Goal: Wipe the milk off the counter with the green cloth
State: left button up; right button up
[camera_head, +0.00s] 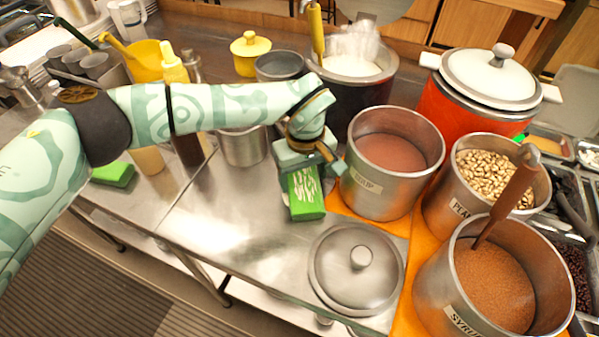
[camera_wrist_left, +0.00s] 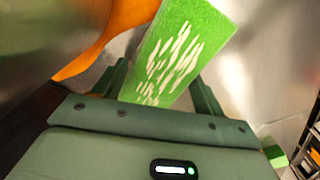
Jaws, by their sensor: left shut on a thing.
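The green cloth (camera_head: 307,197) is a thick, block-like piece with white streaks on its face. My left gripper (camera_head: 306,165) is shut on its upper end and holds it upright-looking over the steel counter (camera_head: 225,215); I cannot tell whether its lower end touches the counter. In the left wrist view the cloth (camera_wrist_left: 180,50) sticks out between the two fingers of my left gripper (camera_wrist_left: 160,88). I cannot make out a clear milk spill on the counter; the steel has bright reflections. My right gripper is not in view.
A steel lid (camera_head: 355,270) lies in front of the cloth. The soup pot (camera_head: 385,195), peanut pot (camera_head: 470,210) and syrup pot (camera_head: 435,290) stand to the right on an orange mat (camera_head: 400,237). Another green block (camera_head: 113,174) lies left. Clear counter lies left of the cloth.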

aim_at(293, 189)
pick_arm(q)
jog(key=shift+s+d+r+p, duration=0.1)
jog(key=shift+s+d+p, duration=0.3)
jog(key=shift+s, duration=0.45)
jog(key=shift+s+a+p, duration=0.55)
jog(key=shift+a+p, duration=0.05)
jog(key=shift+c, duration=0.3)
jog(key=shift+s+a+p, duration=0.1)
jog(key=shift+a+p, duration=0.25)
jog(key=shift+a, duration=0.6)
